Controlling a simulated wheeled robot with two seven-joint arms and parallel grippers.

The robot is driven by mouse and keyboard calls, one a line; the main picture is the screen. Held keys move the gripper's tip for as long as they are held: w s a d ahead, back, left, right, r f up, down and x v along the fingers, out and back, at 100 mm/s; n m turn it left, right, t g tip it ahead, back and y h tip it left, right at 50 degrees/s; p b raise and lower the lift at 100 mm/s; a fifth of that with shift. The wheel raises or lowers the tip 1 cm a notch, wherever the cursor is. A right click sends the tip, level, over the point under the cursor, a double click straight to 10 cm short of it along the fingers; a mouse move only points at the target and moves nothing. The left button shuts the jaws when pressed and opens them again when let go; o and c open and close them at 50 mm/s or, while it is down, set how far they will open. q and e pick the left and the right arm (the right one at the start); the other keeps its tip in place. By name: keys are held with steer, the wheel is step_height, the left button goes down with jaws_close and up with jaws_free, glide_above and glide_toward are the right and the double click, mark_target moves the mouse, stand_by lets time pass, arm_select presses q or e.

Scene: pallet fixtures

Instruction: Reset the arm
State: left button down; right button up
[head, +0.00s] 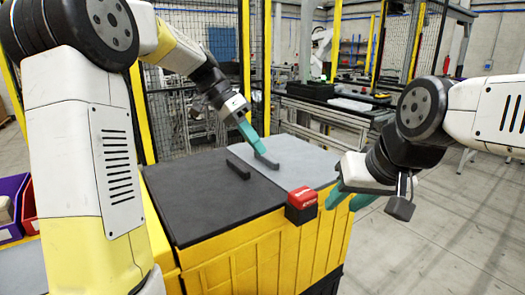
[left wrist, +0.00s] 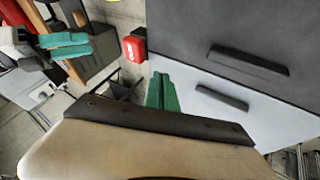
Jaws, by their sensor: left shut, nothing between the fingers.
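My left gripper (head: 252,138) is shut and empty, its green fingers pointing down over the light grey panel of the yellow fixture. In the head view its tips overlap the dark handle (head: 267,160) on that panel; I cannot tell whether they touch. In the left wrist view the shut fingers (left wrist: 162,92) show beside the same handle (left wrist: 222,97), apart from it in the picture. My right gripper (head: 350,197) hangs at the fixture's front right, beside a red and black block. Its two green fingers are spread apart with nothing visible between them.
The yellow fixture (head: 265,255) has a dark panel (head: 195,205) with its own handle (head: 238,168) and a light grey panel (head: 315,165). The red block (head: 302,198) sits at its front edge. Purple and red bins (head: 12,210) stand at left. Floor at right is clear.

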arm_select(q)
steer(key=s+a+f+n+t+y, duration=0.1)
steer(key=s+a+n+t, duration=0.1)
steer(key=s, duration=0.4)
steer(key=s+a+f+n+t+y, duration=0.1)
steer(key=s+a+n+t+y, duration=0.1)
steer(key=s+a+n, duration=0.3)
steer(key=s+a+f+n+t+y, duration=0.1)
steer(key=s+a+n+t, duration=0.2)
steer(key=s, duration=0.4)
steer(key=shift+s+a+n+t+y, duration=0.15)
steer(key=shift+s+n+t+y, duration=0.1)
steer(key=shift+n+t+y, duration=0.2)
steer(key=shift+s+a+f+n, duration=0.15)
steer(key=shift+s+f+n, duration=0.1)
steer(key=shift+s+f, duration=0.05)
arm_select(e)
steer(key=shift+o, duration=0.4)
